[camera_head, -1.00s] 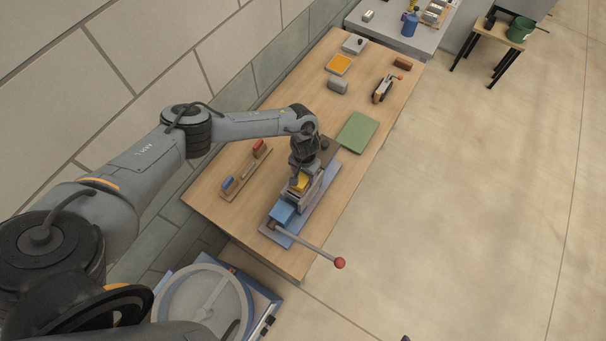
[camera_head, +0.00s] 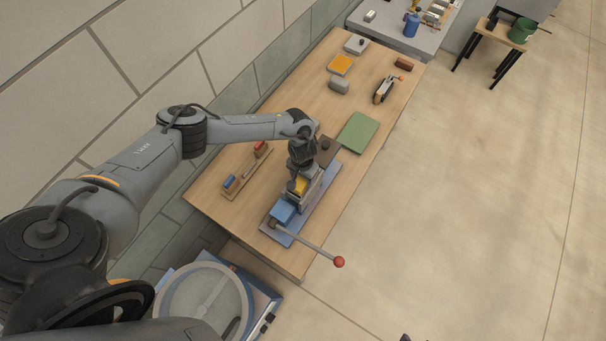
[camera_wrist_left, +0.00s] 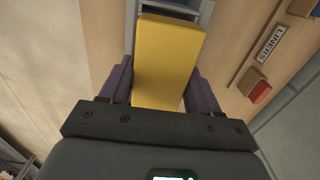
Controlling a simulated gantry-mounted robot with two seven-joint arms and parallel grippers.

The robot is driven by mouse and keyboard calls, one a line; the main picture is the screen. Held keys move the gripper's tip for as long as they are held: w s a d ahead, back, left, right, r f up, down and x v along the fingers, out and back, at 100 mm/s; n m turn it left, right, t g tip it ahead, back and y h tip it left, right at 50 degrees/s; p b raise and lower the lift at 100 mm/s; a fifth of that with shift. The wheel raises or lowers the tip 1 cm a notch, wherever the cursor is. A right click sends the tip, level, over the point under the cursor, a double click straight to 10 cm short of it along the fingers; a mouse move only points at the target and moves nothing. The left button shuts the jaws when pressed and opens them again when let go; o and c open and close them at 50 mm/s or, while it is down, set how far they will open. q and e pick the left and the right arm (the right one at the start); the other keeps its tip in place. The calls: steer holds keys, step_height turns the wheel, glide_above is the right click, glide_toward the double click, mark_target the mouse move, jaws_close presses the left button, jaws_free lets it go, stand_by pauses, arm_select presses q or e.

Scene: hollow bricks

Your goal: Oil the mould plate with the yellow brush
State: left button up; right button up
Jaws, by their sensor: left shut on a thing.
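My left gripper (camera_head: 301,174) points down over the blue lever press (camera_head: 283,212) on the wooden bench. It is shut on the yellow brush (camera_head: 300,186), whose lower end is down at the press's grey frame. In the left wrist view the brush (camera_wrist_left: 168,62) is a broad yellow block between the two dark fingers (camera_wrist_left: 160,90), with grey metal (camera_wrist_left: 172,7) beyond it. The brush's bristles are hidden. I cannot clearly make out the mould plate; the inside of the press is mostly covered. My right gripper is not in view.
A rack with red and blue pieces (camera_head: 245,171) stands left of the press. The press's red-knobbed lever (camera_head: 310,247) sticks out past the bench edge. A green mat (camera_head: 357,132), a grey block (camera_head: 339,86) and an orange-topped tray (camera_head: 341,65) lie farther back. Bare wood lies between.

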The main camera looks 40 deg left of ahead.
arm_select(q)
steer(key=shift+f, duration=0.15)
steer(key=shift+w+b, duration=0.4)
steer(key=shift+w+a, duration=0.2)
steer(key=shift+w, duration=0.25)
steer(key=shift+s, duration=0.15)
steer(key=shift+s+d+p, duration=0.2)
steer(key=shift+s+p, duration=0.2)
steer(key=shift+s, duration=0.35)
steer(key=shift+w, duration=0.1)
steer(key=shift+w+a+b, duration=0.2)
steer(key=shift+w+b, duration=0.35)
steer(key=shift+w, duration=0.25)
